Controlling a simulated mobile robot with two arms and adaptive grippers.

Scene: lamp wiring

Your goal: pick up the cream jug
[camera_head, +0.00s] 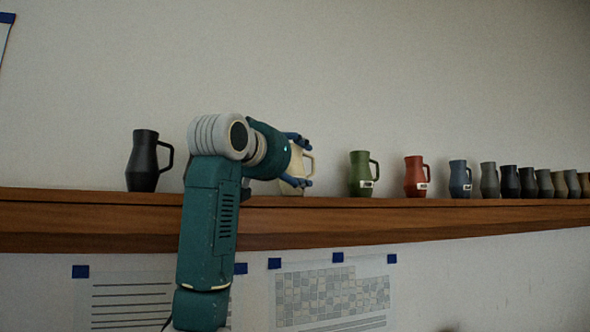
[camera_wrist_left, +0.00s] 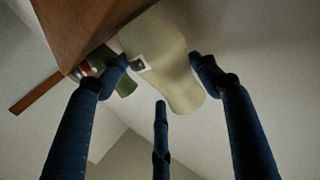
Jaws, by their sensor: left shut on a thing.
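The cream jug (camera_head: 296,162) is at the shelf, between the black jug and the green jug, partly hidden by my left gripper (camera_head: 303,161). Its handle points right. In the left wrist view the cream jug (camera_wrist_left: 172,60) fills the upper middle, with a small label on its side. My left gripper's blue fingers (camera_wrist_left: 162,75) are around it, and the gripper is shut on it. The jug's base is at about shelf height; I cannot tell whether it touches the shelf. My right gripper is not in view.
The brown wooden shelf (camera_head: 100,220) runs across the wall. A black jug (camera_head: 143,162) stands to the left. A green jug (camera_head: 360,174), a red jug (camera_head: 415,177), a blue jug (camera_head: 459,180) and several darker jugs stand to the right. Papers (camera_head: 332,295) are taped below.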

